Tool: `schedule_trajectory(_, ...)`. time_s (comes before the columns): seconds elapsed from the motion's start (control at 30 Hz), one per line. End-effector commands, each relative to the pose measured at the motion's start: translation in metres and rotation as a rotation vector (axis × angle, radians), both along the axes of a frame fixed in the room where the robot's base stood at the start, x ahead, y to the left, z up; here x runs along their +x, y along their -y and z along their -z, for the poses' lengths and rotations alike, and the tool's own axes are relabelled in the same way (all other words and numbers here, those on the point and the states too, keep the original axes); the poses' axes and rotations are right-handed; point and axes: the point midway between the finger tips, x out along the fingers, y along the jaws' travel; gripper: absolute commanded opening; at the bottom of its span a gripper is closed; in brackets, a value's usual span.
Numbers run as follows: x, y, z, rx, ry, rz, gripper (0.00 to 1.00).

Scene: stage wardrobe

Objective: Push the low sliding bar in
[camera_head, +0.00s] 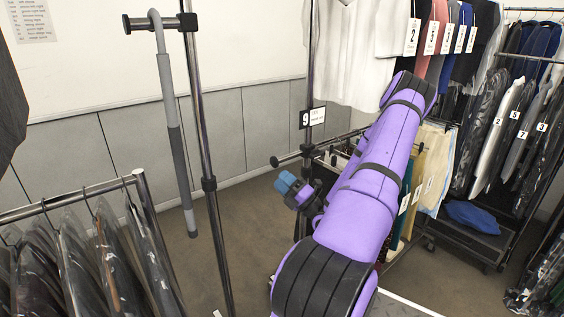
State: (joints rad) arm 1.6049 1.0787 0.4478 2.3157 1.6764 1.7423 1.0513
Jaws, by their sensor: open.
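A low dark bar with a round black knob (275,161) at its left end runs through a clamp on an upright chrome pole (309,90). Its knobbed end sticks out to the left of the pole, and the bar continues right behind my purple arm. My gripper (286,184) has blue fingertips and sits just below and right of the knob, in front of the pole's lower part. It looks empty, and the gap between its fingers is hard to make out. I cannot tell whether it touches the bar.
A number 9 tag (305,118) hangs on the pole above the bar. Left stands another pole with a hooked grey rod (175,140). Bagged garments (85,260) hang front left, and packed clothes racks (515,120) stand right. Open floor (245,210) lies between the left pole and the gripper.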

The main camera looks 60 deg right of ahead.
Motion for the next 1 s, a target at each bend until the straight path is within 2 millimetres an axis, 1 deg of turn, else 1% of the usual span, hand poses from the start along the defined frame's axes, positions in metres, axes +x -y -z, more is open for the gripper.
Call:
schedule_trajectory(0.03, -0.009, 0.011, 0.008, 0.056, 0.020, 0.055, 0.47)
schedule_trajectory(0.13, -0.022, 0.027, 0.018, 0.139, 0.055, 0.138, 0.47)
schedule_trajectory(0.23, -0.030, 0.036, 0.024, 0.184, 0.076, 0.186, 0.47)
schedule_trajectory(0.37, -0.030, 0.041, 0.024, 0.203, 0.086, 0.204, 0.47)
schedule_trajectory(0.47, -0.023, 0.043, 0.019, 0.201, 0.086, 0.204, 0.47)
schedule_trajectory(0.8, 0.024, 0.057, -0.013, 0.198, 0.085, 0.202, 0.47)
schedule_trajectory(1.0, 0.044, 0.063, -0.028, 0.200, 0.084, 0.202, 0.47)
